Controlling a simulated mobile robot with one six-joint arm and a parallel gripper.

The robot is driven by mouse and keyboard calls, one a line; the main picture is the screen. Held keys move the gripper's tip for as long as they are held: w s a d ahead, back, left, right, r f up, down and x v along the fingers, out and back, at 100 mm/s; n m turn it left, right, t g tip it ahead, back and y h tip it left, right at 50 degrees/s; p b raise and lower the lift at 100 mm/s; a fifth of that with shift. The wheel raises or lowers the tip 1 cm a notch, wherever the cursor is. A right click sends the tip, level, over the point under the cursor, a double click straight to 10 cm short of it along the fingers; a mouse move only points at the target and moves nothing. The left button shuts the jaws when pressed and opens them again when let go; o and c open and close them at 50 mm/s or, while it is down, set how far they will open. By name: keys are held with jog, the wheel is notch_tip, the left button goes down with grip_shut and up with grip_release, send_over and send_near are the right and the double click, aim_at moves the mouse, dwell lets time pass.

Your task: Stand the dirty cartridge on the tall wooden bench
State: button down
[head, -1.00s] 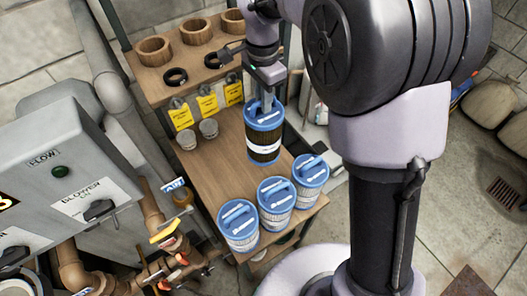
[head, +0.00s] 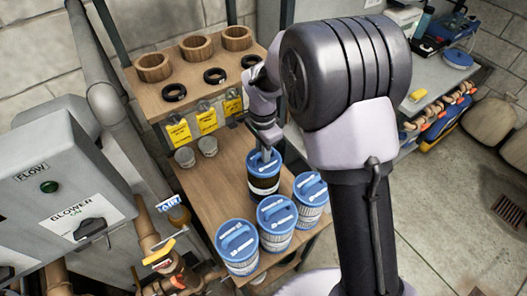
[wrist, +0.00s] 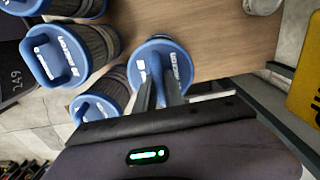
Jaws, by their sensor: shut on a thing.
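The dirty cartridge (head: 263,186) has a blue cap, a white band and dark brown pleats. My gripper (head: 264,155) is shut on the handle of its cap and holds it upright. It is over or on the wooden bench top (head: 212,184), behind the cleaner cartridges; I cannot tell whether its base touches the wood. In the wrist view its blue cap (wrist: 175,55) shows between my fingers (wrist: 160,92), with the body mostly hidden below.
Three paler blue-capped cartridges (head: 237,246) (head: 276,221) (head: 310,194) stand along the bench's front. Two small grey cups (head: 184,157) (head: 208,145) stand at the back left. A shelf (head: 190,95) above holds wooden and black rings. Bare wood lies left of the held cartridge.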

jog(key=c, duration=1.4)
grip_release()
jog(key=shift+c, duration=0.2)
notch_tip(320, 180, up, 12)
jog(key=p, duration=0.2)
jog(key=s+d+r+n+t+y, duration=0.1)
jog(key=s+d+r, duration=0.15)
jog(key=r, duration=0.25)
jog(key=s+d+r+n+t, duration=0.1)
jog(key=s+d+r, duration=0.1)
jog(key=s+r, duration=0.2)
jog(key=s+d+r+n+t, duration=0.1)
jog(key=s+d+n+t, duration=0.1)
jog(key=s, duration=0.6)
jog(key=s+d+r+n+t+y, duration=0.1)
jog(key=s+d+n+t, duration=0.1)
jog(key=s, duration=0.6)
jog(key=shift+s+d+r+n, duration=0.3)
jog(key=shift+s+d+n, duration=0.1)
jog(key=shift+d, duration=0.5)
